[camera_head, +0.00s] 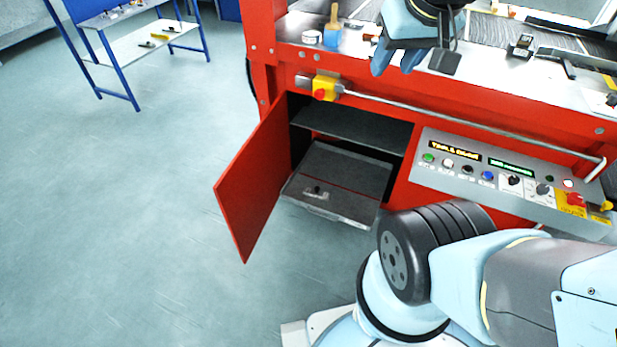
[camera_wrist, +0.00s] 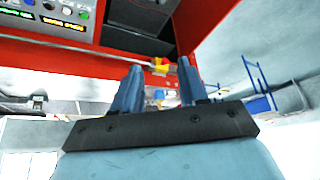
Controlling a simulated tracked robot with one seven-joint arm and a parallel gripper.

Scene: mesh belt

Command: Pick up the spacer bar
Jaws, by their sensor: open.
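My gripper (camera_head: 395,66) is over the red machine's top, near its front edge. Its two blue fingers are apart in the wrist view (camera_wrist: 160,72), with nothing held between them. I cannot pick out the spacer bar with certainty in either view. A small dark-and-silver piece (camera_head: 522,45) lies on the machine top to the right of my gripper. A dark, long-handled piece (camera_head: 556,60) lies farther right. My gripper and wrist hide part of the top behind them.
The red machine (camera_head: 262,45) has a front rail (camera_head: 450,118) and a control panel (camera_head: 480,180). Its cabinet door (camera_head: 250,185) stands open. A blue cup with a brush (camera_head: 331,38) and a white round tub (camera_head: 312,37) stand left of my gripper. A blue-framed table (camera_head: 130,48) is far left.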

